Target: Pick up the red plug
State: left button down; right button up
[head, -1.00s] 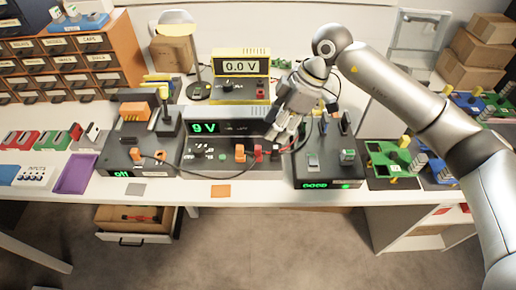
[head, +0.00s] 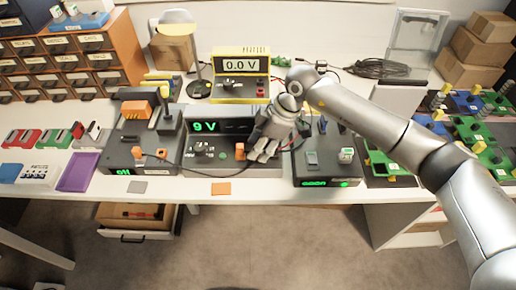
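My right gripper (head: 264,155) is low over the right part of the front panel of the black "9 V" power supply (head: 200,142). Its fingers point down toward the panel and cover the spot where the red plug stood. The red plug is hidden now, and I cannot tell whether the fingers are around it. An orange plug (head: 240,150) stands in the panel just left of the fingers. My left gripper is not in view.
A yellow meter (head: 241,67) reading 0.0 V stands behind the supply. A black box with a green display (head: 325,160) is close on the right, and another black box (head: 140,150) is on the left. A dark cable (head: 292,150) runs beside the gripper.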

jog(key=c, duration=0.7)
jog(key=shift+o, duration=0.2)
jog(key=shift+r, duration=0.1)
jog(key=shift+w+r, duration=0.1)
jog(key=shift+r, duration=0.45)
jog(key=s+d+r+b, duration=0.2)
jog(key=s+d+r, duration=0.4)
jog(key=s+r, duration=0.5)
jog(key=shift+s+r, duration=0.4)
jog(key=shift+s, duration=0.55)
